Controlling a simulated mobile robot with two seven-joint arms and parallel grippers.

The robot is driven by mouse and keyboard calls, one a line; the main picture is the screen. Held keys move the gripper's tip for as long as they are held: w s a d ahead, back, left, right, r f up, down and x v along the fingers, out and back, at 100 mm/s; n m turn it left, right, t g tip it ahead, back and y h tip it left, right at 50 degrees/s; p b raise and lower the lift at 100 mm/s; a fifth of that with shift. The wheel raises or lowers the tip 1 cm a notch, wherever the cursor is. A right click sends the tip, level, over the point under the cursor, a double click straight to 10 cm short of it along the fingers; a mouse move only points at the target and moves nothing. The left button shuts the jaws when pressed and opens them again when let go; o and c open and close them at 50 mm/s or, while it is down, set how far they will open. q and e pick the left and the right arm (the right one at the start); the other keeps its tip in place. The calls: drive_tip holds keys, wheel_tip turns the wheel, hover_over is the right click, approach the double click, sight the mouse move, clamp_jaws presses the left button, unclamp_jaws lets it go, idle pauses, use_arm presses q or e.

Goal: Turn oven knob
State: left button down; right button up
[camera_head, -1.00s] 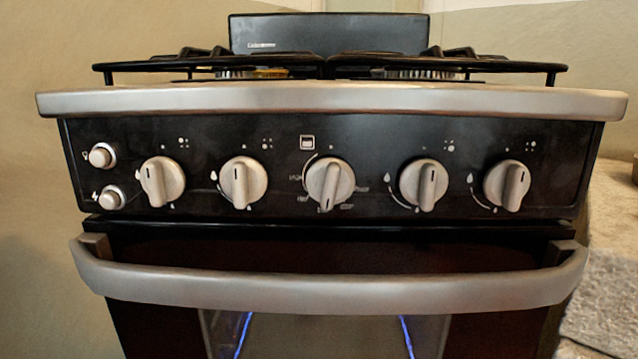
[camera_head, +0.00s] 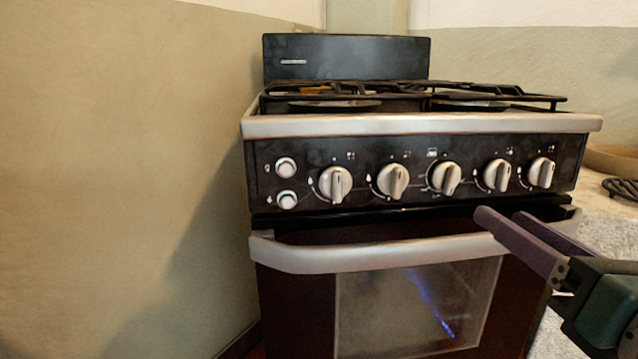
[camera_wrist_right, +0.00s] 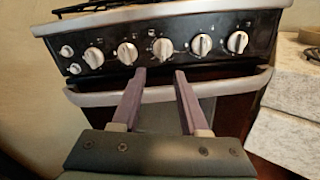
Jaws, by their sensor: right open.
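The stove (camera_head: 420,123) has a black front panel with a row of several light grey knobs. The middle knob (camera_head: 445,178) sits below a small oven symbol and is the oven knob; it also shows in the right wrist view (camera_wrist_right: 163,49). My right gripper (camera_head: 505,218) is open and empty, in front of the oven handle (camera_head: 380,254) and below the right-hand knobs. In the right wrist view its fingers (camera_wrist_right: 160,80) point toward the panel, below and apart from the knobs. My left gripper is not in view.
Two small round buttons (camera_head: 286,183) sit at the panel's left end. Black grates (camera_head: 430,95) cover the stove top. A pale counter (camera_head: 610,215) stands on the right with a dark coiled item (camera_head: 620,187). A bare wall (camera_head: 120,180) fills the left.

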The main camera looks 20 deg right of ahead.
sight(455, 180)
drive_tip(key=w, duration=0.3)
drive_tip(key=w+d, duration=0.1)
drive_tip(key=w, duration=0.1)
drive_tip(key=w+d, duration=0.1)
drive_tip(key=w, duration=0.2)
drive_tip(key=shift+w+d+r+b, duration=0.1)
drive_tip(key=shift+w+r+b, duration=0.05)
drive_tip(key=shift+w+b, duration=0.2)
drive_tip(key=shift+w+d, duration=0.1)
drive_tip(key=shift+w, duration=0.55)
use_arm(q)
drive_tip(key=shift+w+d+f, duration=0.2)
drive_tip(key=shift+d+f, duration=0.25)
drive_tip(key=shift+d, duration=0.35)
